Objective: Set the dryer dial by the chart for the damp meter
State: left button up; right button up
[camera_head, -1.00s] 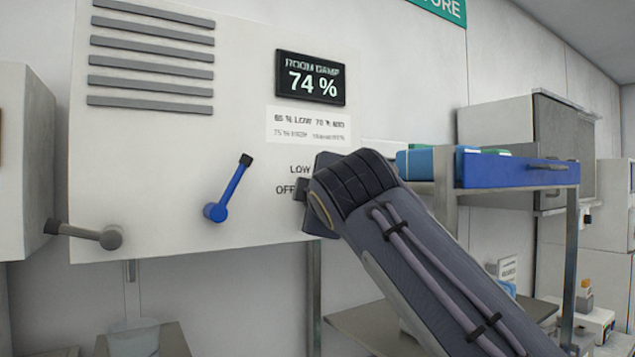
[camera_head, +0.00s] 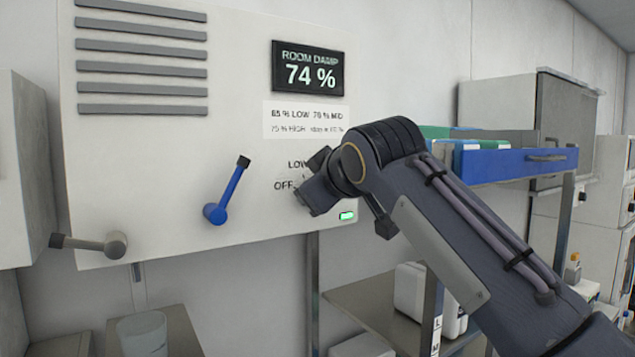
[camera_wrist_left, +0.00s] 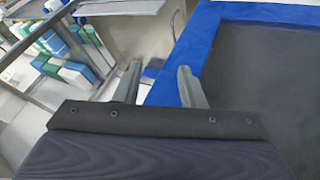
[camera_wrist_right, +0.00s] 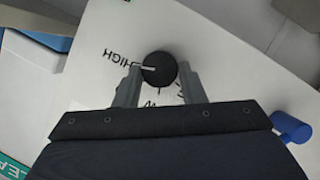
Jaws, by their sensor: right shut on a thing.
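The damp meter (camera_head: 308,67) on the white dryer panel (camera_head: 245,150) reads 74 %. The chart (camera_head: 305,120) below it shows 65 % LOW and 70 % MID; its lower line starts with 75 % HIGH, the rest is unclear. The black dial (camera_wrist_right: 159,66) is in the right wrist view, its white mark pointing left on the side of the HIGH label. My right gripper (camera_wrist_right: 159,84) is shut on the dial; in the head view my gripper and arm hide it. My left gripper (camera_wrist_left: 158,80) is open and empty, seen only in the left wrist view.
A blue lever (camera_head: 228,192) and a grey lever (camera_head: 90,243) stick out of the panel. A green lamp (camera_head: 347,216) glows beside my right gripper. A blue-edged shelf (camera_head: 515,166) stands right, behind my right arm. A blue-bordered dark surface (camera_wrist_left: 265,60) lies near my left gripper.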

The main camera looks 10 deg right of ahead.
dwell(0.4)
jog(key=o, duration=1)
jog(key=b+v, duration=0.1)
jog(key=v, duration=0.6)
jog(key=shift+s+d+r, duration=0.1)
jog(key=shift+s+d, duration=0.05)
jog(key=shift+s, duration=0.2)
